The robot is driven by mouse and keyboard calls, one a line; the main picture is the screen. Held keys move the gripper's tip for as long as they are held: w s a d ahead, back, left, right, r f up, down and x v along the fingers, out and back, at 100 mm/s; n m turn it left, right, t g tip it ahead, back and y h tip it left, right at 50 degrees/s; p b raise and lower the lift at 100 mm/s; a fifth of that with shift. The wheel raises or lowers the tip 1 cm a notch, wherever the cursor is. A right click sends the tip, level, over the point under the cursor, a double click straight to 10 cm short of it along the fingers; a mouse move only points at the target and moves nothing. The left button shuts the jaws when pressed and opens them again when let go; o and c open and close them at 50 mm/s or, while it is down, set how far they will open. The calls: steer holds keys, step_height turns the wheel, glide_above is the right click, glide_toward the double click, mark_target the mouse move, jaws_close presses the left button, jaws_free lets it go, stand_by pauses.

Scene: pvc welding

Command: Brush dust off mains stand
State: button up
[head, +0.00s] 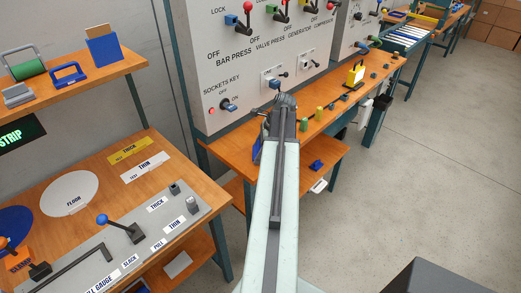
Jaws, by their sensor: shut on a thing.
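The mains stand is most likely the tall grey panel (240,45) on an orange bench; it is labelled for bar press, valve press, generator, compressor and sockets key. It carries coloured lever switches and a round sockets key switch (229,105). No dust can be made out on it at this size. My pale arm reaches up the middle of the picture to a dark joint in front of the panel's lower edge. My gripper cannot be made out; it seems hidden behind the arm. No brush can be identified. A blue item (257,149) shows partly beside the arm.
The orange bench ledge (327,119) holds small yellow, green and dark pieces and a yellow block (355,74). A gauge table (120,185) with levers stands at left, below a shelf (70,80). A dark grey box (425,277) is at lower right. Concrete floor (440,150) is clear at right.

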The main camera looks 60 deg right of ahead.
mark_target(249, 162)
steer(key=a, duration=0.3)
steer(key=shift+w+a+f, duration=0.1)
steer(key=shift+w+a, duration=0.4)
steer(key=shift+a, duration=0.75)
steer(key=shift+w+a, duration=0.2)
steer(key=shift+a, duration=0.75)
step_height(249, 162, up, 6)
steer(key=p, duration=0.6)
steer(key=shift+r, duration=0.2)
step_height(249, 162, up, 3)
steer(key=p, duration=0.3)
steer(key=shift+f, duration=0.1)
